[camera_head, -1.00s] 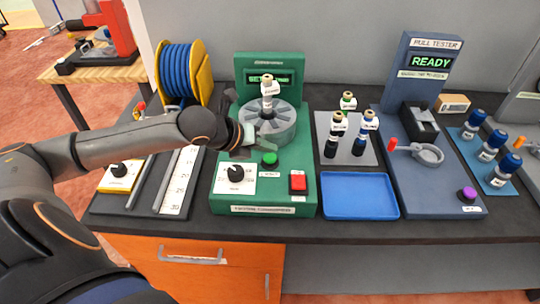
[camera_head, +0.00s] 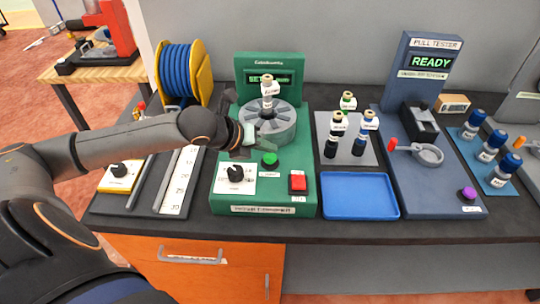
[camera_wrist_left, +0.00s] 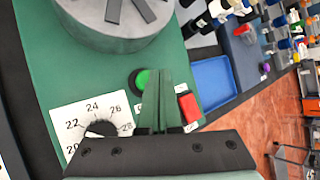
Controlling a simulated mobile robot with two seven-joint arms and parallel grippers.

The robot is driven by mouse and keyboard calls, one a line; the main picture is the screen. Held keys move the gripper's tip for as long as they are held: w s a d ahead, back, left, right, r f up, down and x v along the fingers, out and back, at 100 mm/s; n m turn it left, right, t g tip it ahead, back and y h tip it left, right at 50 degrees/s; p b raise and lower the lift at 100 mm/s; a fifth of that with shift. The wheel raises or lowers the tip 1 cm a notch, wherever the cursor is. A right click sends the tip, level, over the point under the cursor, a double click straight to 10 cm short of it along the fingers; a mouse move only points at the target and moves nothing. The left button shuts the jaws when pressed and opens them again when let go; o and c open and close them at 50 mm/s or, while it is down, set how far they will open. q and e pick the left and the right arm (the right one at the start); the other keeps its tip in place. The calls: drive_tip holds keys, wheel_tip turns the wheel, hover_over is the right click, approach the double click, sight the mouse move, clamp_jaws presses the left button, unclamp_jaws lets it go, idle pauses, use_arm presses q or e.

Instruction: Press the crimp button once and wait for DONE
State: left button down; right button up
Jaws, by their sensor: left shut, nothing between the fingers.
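The green crimp machine (camera_head: 220,208) stands on the dark bench, with a small screen (camera_head: 270,78) at its back that seems to begin with "SET". A grey slotted disc (camera_head: 268,125) with a ferrule bottle (camera_head: 267,92) sits on it. A round green button (camera_head: 270,159), a red square button (camera_head: 298,182) and a black dial (camera_head: 236,174) are on its front. My left gripper (camera_head: 246,135) is at the disc's left side, above the green button, shut and empty. In the left wrist view its fingers (camera_wrist_left: 165,100) lie between the green button (camera_wrist_left: 141,80) and red button (camera_wrist_left: 190,107). My right gripper is not visible.
A blue tray (camera_head: 360,196) and a grey rack (camera_head: 345,150) with several bottles stand to the right. The pull tester (camera_head: 430,130) reads READY further right. A blue cable spool (camera_head: 183,72) and a ruler strip (camera_head: 180,182) are at the left.

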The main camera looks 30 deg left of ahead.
use_arm(q)
drive_tip(key=shift+f, duration=0.1)
drive_tip(key=shift+f, duration=0.3)
drive_tip(key=shift+f, duration=0.65)
idle(1.0)
drive_tip(key=shift+r+p, duration=1.05)
drive_tip(key=shift+p, duration=0.3)
